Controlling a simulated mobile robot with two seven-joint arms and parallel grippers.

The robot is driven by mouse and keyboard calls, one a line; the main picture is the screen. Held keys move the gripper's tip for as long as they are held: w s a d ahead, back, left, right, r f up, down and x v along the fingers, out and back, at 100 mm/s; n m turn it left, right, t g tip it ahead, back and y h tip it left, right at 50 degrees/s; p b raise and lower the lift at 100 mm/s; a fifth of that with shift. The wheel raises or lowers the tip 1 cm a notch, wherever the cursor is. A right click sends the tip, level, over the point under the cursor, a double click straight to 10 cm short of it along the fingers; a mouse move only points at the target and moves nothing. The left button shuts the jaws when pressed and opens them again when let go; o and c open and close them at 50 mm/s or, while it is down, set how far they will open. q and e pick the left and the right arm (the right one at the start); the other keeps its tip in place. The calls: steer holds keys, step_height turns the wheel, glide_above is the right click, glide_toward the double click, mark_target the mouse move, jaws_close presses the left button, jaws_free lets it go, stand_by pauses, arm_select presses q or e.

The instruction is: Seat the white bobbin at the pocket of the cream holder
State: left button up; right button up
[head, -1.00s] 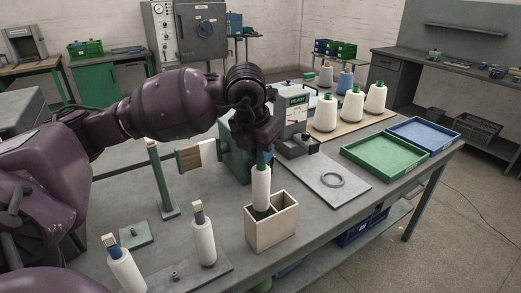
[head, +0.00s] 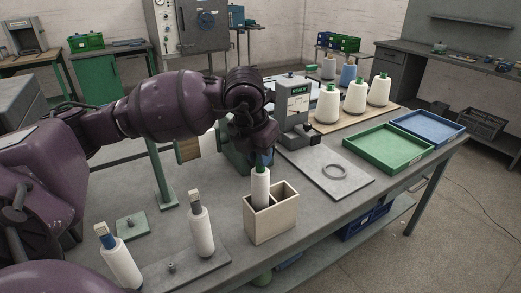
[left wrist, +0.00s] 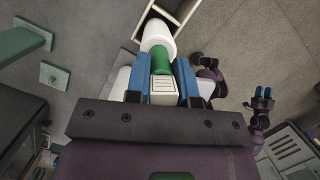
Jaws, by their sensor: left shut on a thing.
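The white bobbin (head: 261,187) has a green upper end and stands about upright at the left compartment of the cream holder (head: 273,224). Its lower end is hidden behind the holder's front wall, and I cannot tell whether it touches the bottom. My left gripper (head: 263,159) is above the holder, shut on the bobbin's green top. In the left wrist view the blue fingers flank the green part (left wrist: 161,62), and the white body (left wrist: 157,36) reaches toward the holder (left wrist: 175,8). The holder's right compartment looks empty. My right gripper (left wrist: 263,93) shows in that view, blue fingers apart and empty.
Two white bobbins (head: 202,232) (head: 121,265) stand on a grey plate at the front left. A green post (head: 162,175) stands behind them. A grey plate with a ring (head: 334,171), a green tray (head: 388,148) and a blue tray (head: 428,128) lie to the right.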

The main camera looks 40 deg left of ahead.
mark_target(259, 178)
arm_select(q)
steer(key=shift+f, duration=0.35)
arm_select(e)
steer(key=shift+w+f, duration=0.15)
steer(key=shift+w, duration=0.05)
arm_select(q)
steer(key=shift+f, duration=0.1)
steer(key=shift+f+b, duration=1.2)
steer(key=shift+f, duration=0.95)
arm_select(e)
steer(key=shift+s+f+g, duration=0.15)
steer(key=shift+s+f, duration=0.3)
steer(key=shift+f, duration=0.4)
steer(key=shift+s+f+g, duration=0.15)
steer(key=shift+s+f, duration=0.25)
steer(key=shift+f, duration=0.45)
arm_select(q)
steer(key=shift+f+b, duration=0.45)
steer(key=shift+f, duration=0.5)
arm_select(e)
steer(key=shift+s+f, duration=0.3)
steer(key=shift+f, duration=0.35)
arm_select(q)
steer(key=o, duration=0.9)
